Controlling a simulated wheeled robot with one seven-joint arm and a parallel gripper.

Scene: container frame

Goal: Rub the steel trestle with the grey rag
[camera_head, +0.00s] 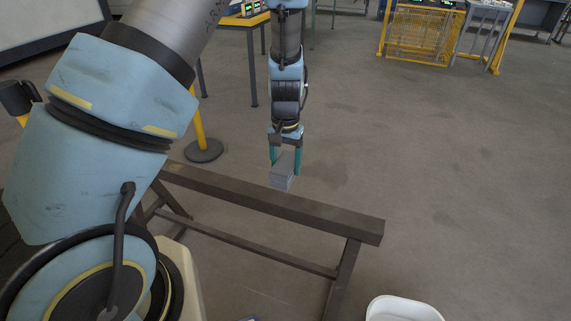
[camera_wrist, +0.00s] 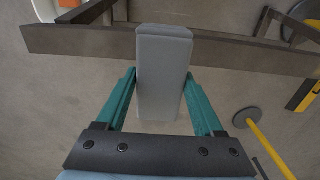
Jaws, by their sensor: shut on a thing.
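The steel trestle (camera_head: 330,214) is a long dark brown beam on splayed legs, running from the middle left to the lower right in the head view. Its beam also crosses the top of the wrist view (camera_wrist: 80,41). My gripper (camera_head: 285,168) has teal fingers and points down at the beam. It is shut on the grey rag (camera_head: 283,172), a block-like folded piece. In the wrist view the rag (camera_wrist: 163,80) sits between both fingers and overlaps the beam. I cannot tell whether the rag touches the beam.
A white tub (camera_head: 402,309) stands on the floor at the lower right. A yellow post on a round base (camera_head: 204,150) stands behind the trestle's left end. A yellow mesh cage (camera_head: 420,36) and a yellow table (camera_head: 243,20) are at the back. The floor to the right is clear.

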